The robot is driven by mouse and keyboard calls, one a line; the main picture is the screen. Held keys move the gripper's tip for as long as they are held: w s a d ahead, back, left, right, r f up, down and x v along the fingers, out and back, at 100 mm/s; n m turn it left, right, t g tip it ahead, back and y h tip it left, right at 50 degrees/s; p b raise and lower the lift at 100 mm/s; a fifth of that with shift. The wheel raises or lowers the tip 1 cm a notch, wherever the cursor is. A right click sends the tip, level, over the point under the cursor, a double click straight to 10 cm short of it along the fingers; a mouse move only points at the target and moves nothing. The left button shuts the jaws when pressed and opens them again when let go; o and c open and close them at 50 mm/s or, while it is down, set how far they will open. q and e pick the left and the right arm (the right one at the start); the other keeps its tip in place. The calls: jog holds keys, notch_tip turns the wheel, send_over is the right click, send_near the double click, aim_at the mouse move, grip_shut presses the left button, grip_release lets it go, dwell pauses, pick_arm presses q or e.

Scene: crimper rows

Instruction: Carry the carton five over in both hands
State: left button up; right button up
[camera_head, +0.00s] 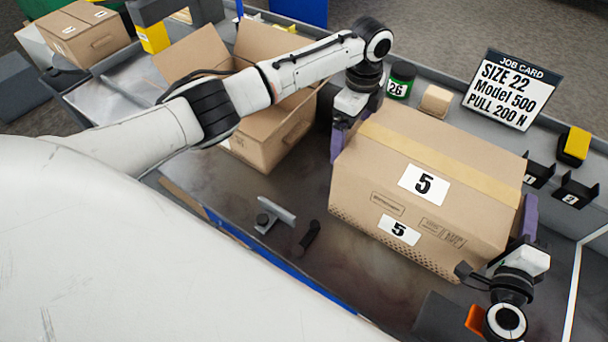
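The closed brown carton five (400,160) has tan tape and two white labels reading 5. It is at the right of the bench, between my two grippers. My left gripper (338,135) is at its left end, with a purple finger against or very near the cardboard. My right gripper (528,218) is at its right end, a purple finger beside that face. The carton partly hides both grippers, so I cannot tell how far apart their fingers are. I cannot tell whether the carton rests on the bench (350,265) or is slightly above it.
An open carton (262,150) stands left of carton five, partly behind my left arm. Small tools (275,214) lie on bare bench in front.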

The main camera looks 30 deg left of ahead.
pick_arm(q)
jog(key=shift+w+r, duration=0.1)
pick_arm(e)
jog(key=shift+o, duration=0.3)
jog(key=shift+f, duration=0.15)
pick_arm(q)
jog(key=shift+r, duration=0.3)
notch_tip(320, 180, up, 11)
pick_arm(e)
jog(key=d, duration=0.7)
pick_arm(q)
jog(key=shift+r, duration=0.15)
pick_arm(e)
jog(key=shift+w+r, duration=0.1)
jog(key=shift+r, duration=0.1)
pick_arm(q)
jog(key=a+p, duration=0.3)
jog(key=a, duration=0.2)
pick_arm(e)
notch_tip(320, 180, up, 3)
